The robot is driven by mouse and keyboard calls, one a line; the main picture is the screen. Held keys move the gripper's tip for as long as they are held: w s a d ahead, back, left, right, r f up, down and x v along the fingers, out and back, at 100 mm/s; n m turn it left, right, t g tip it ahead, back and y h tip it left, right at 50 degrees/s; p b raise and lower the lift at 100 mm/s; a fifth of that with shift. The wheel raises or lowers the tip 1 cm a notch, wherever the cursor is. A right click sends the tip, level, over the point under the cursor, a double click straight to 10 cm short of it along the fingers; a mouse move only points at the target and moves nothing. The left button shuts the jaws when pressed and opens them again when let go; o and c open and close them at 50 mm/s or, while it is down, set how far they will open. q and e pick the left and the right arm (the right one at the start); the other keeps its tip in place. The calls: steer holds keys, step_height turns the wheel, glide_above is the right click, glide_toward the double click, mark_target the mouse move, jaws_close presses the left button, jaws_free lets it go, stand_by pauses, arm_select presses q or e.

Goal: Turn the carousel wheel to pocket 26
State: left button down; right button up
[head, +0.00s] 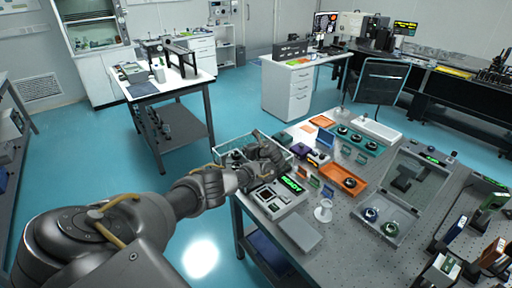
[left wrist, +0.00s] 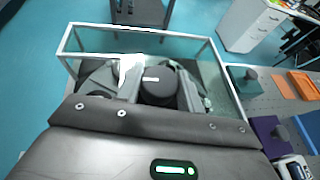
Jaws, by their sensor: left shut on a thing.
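The carousel sits in a clear-walled, light-framed case (head: 228,146) at the left corner of the grey optical table; the case also shows in the left wrist view (left wrist: 92,27). My left gripper (head: 262,157) reaches down into this case. In the left wrist view, a dark round knob (left wrist: 158,89) with a short white mark stands between the fingers of my left gripper (left wrist: 158,80), which is shut on it. Dark wheel parts show around the knob, largely hidden by my gripper. No pocket number is readable. My right gripper is not in view.
A purple block (head: 298,151), an orange tray (head: 343,180) and a teal tray (head: 358,142) lie beyond. A grey flat panel (head: 299,232) lies near the front edge.

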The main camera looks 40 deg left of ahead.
arm_select(q)
steer(key=shift+s+a, duration=0.1)
steer(key=shift+a, duration=0.05)
stand_by(0.4)
steer(key=c, duration=0.9)
jaws_free()
steer(key=shift+d+r, duration=0.2)
steer(key=shift+d, duration=0.2)
steer(key=p+v, duration=0.1)
steer(key=v, duration=0.7)
steer(key=shift+d+p, duration=0.3)
steer(key=shift+p, duration=0.1)
steer(key=shift+v, duration=0.75)
steer(key=shift+s+f, duration=0.1)
